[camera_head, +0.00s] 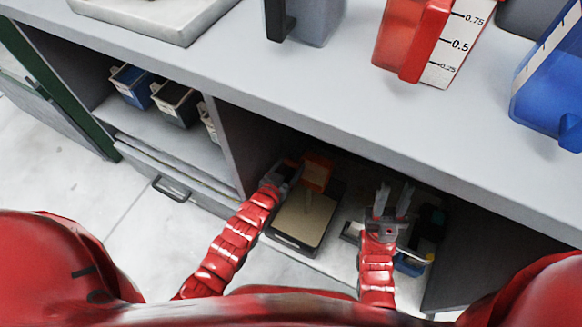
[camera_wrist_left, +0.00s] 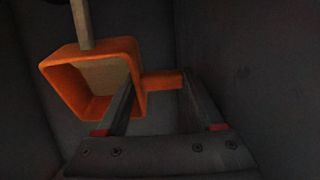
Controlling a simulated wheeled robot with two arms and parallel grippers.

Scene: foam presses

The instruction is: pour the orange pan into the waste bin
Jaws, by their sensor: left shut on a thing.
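The orange pan (camera_head: 318,168) is inside the cabinet, tilted over the black-rimmed waste bin (camera_head: 289,243). A tan stream (camera_head: 308,199) runs down from the pan to the tan surface in the bin. My left gripper (camera_head: 287,170) is shut on the pan's handle. In the left wrist view, the handle (camera_wrist_left: 163,80) lies between the fingers of my left gripper (camera_wrist_left: 158,84), and the pan (camera_wrist_left: 124,68) shows tan material inside and the stream at its edge. My right gripper (camera_head: 393,200) is open and empty, right of the bin.
Dark, blue and yellow items (camera_head: 411,262) lie in the cabinet beside my right gripper. A shelf at left holds small bins (camera_head: 135,87). The counter (camera_head: 300,85) above carries a red measuring container (camera_head: 402,38), a blue one (camera_head: 545,95) and a grey one (camera_head: 316,22). Cabinet walls closely bound the pan.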

